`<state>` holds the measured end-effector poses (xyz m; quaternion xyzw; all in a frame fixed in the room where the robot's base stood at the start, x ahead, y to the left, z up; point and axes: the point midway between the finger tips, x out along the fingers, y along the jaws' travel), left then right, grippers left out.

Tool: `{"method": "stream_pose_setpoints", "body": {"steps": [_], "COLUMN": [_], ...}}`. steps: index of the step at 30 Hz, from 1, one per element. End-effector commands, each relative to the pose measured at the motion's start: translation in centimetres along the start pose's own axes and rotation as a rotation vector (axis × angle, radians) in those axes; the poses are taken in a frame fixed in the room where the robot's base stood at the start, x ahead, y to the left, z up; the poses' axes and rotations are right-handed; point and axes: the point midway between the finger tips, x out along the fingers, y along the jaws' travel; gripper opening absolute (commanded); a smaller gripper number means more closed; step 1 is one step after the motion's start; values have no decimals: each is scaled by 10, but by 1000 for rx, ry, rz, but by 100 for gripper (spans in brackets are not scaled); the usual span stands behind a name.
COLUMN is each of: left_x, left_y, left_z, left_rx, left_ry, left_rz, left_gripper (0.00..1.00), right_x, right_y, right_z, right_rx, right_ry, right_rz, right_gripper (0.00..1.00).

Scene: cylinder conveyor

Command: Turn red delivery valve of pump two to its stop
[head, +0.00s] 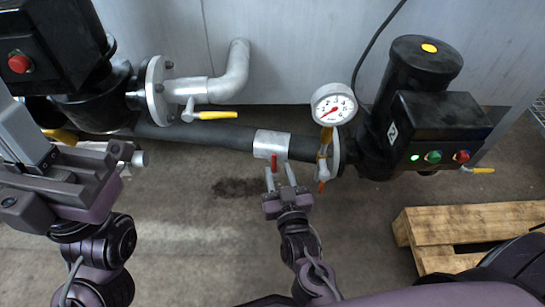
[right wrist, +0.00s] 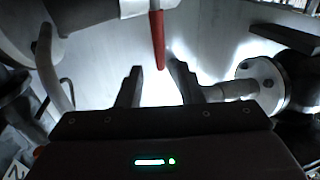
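A red valve handle (head: 274,161) hangs down from the silver section (head: 270,145) of the dark horizontal pipe. In the right wrist view the red handle (right wrist: 157,38) points down, its lower end between my fingertips in the picture. My right gripper (head: 280,173) is open just below the handle, with a finger on either side (right wrist: 155,68). No contact shows. The pump on the right (head: 415,85) has a white label, a lit green lamp and a red button. My left gripper (head: 128,158) is at the left; its finger opening is not clear.
A pressure gauge (head: 334,104) stands above the pipe, with an orange-red lever (head: 322,186) below it. A yellow-handled valve (head: 216,115) and another pump (head: 62,50) are at the left. A wooden pallet (head: 470,222) lies lower right. The floor between is clear.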

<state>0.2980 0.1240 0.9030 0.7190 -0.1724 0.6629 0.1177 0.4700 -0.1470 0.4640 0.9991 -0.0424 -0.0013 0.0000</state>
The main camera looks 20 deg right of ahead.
Motion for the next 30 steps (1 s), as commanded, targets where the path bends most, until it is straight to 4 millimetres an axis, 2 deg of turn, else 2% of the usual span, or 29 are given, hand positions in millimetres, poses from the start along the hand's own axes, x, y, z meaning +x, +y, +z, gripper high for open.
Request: {"method": "stream_pose_setpoints", "body": {"steps": [3, 9, 13, 20, 22, 28, 30], "left_x": [-8, -7, -5, -4, -4, -5, -6], "left_y": [1, 1, 1, 0, 0, 1, 2], "left_z": [2, -1, -2, -3, -3, -2, -2], "left_rx": [1, 5, 7, 7, 7, 7, 6], "left_ry": [2, 33, 45, 47, 47, 42, 41], "left_rz": [2, 10, 10, 10, 10, 13, 15], "left_gripper": [0, 0, 0, 0, 0, 0, 0], "right_x": [22, 48, 55, 56, 56, 56, 56], "right_y": [0, 0, -1, 0, 0, 0, 0], "right_z": [2, 1, 0, -1, -1, -1, -1], "right_rx": [1, 1, 1, 1, 1, 1, 1], "right_ry": [5, 5, 3, 2, 2, 3, 3], "right_rz": [0, 0, -1, -2, -2, -1, -1], "right_gripper": [34, 34, 34, 34, 28, 2, 0]}}
